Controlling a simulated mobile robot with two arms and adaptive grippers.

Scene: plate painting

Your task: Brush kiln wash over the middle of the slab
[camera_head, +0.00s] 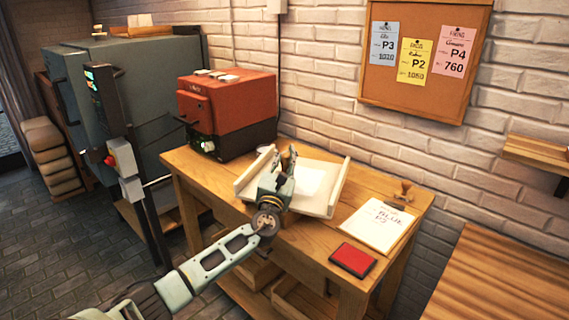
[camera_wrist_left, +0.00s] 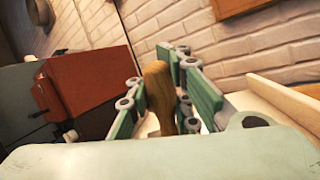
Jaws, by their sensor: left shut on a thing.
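My left gripper (camera_head: 284,172) is over the left part of the pale slab (camera_head: 318,200) on the wooden table. The slab has a raised rail along its left and right sides and a whiter patch (camera_head: 309,181) near its middle. In the left wrist view my left gripper (camera_wrist_left: 166,105) is shut on a brown wooden handle (camera_wrist_left: 158,88), which stands between the green fingers. The lower end of the handle is hidden, so I cannot tell whether it touches the slab. My right gripper is not in view.
A red kiln (camera_head: 228,105) stands at the table's back left. A clipboard (camera_head: 377,224) with a written sheet, a wooden stamp (camera_head: 403,192) and a red pad (camera_head: 353,259) lie on the right. A large grey kiln (camera_head: 140,75) stands left. A corkboard (camera_head: 424,55) hangs behind.

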